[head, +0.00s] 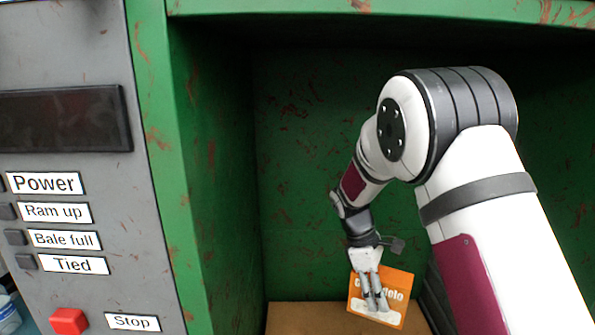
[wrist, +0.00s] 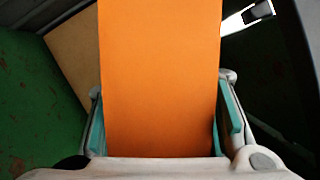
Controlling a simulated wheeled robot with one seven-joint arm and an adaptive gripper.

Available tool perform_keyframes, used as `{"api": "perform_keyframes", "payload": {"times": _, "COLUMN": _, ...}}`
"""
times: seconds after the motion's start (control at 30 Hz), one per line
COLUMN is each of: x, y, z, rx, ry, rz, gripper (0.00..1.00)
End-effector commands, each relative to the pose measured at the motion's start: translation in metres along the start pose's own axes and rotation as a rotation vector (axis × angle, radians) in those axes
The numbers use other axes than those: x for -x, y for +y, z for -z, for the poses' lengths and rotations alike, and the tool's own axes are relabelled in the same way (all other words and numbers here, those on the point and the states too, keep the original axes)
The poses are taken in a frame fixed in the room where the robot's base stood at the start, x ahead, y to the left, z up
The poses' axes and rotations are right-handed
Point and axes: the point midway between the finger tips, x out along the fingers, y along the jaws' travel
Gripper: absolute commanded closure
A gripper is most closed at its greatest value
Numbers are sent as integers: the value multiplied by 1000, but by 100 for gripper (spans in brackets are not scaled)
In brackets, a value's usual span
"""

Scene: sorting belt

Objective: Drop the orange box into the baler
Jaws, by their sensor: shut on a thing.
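The orange box (head: 398,281) has white lettering and a white patch on its face. My gripper (head: 375,301) is shut on it, and my arm reaches into the green baler (head: 182,190) opening. In the wrist view the orange box (wrist: 160,70) stands between the two teal-padded fingers of my gripper (wrist: 162,125) and fills the middle of the picture. The box hangs inside the chamber, in front of a brown cardboard surface (head: 310,318) at the bottom. I cannot tell whether the box touches that surface.
A grey control panel (head: 75,130) is at the left, with a dark display (head: 64,119), labelled indicators and a red stop button (head: 69,321). The baler's green side wall stands left of my arm and its top edge (head: 300,8) is above. A clear bottle-like thing is at the lower left corner.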

Motion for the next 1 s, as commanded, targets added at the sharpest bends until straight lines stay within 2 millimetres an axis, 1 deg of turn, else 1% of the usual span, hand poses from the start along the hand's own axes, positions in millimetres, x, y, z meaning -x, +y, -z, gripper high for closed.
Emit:
{"api": "perform_keyframes", "payload": {"times": 0.1, "x": 0, "y": 0, "z": 0, "rx": 0, "ry": 0, "rz": 0, "gripper": 70}}
{"api": "perform_keyframes", "payload": {"times": 0.13, "x": 0, "y": 0, "z": 0, "rx": 0, "ry": 0, "rz": 0, "gripper": 48}}
{"api": "perform_keyframes", "payload": {"times": 0.17, "x": 0, "y": 0, "z": 0, "rx": 0, "ry": 0, "rz": 0, "gripper": 41}}
{"api": "perform_keyframes", "payload": {"times": 0.2, "x": 0, "y": 0, "z": 0, "rx": 0, "ry": 0, "rz": 0, "gripper": 32}}
{"api": "perform_keyframes", "payload": {"times": 0.5, "x": 1, "y": 0, "z": 0, "rx": 0, "ry": 0, "rz": -1, "gripper": 32}}
{"api": "perform_keyframes", "payload": {"times": 0.63, "x": 8, "y": 1, "z": 1, "rx": 0, "ry": 2, "rz": -3, "gripper": 32}}
{"api": "perform_keyframes", "payload": {"times": 0.77, "x": 27, "y": 1, "z": 1, "rx": -1, "ry": 4, "rz": -4, "gripper": 32}}
{"api": "perform_keyframes", "payload": {"times": 1.0, "x": 76, "y": 1, "z": 1, "rx": 0, "ry": 4, "rz": -4, "gripper": 32}}
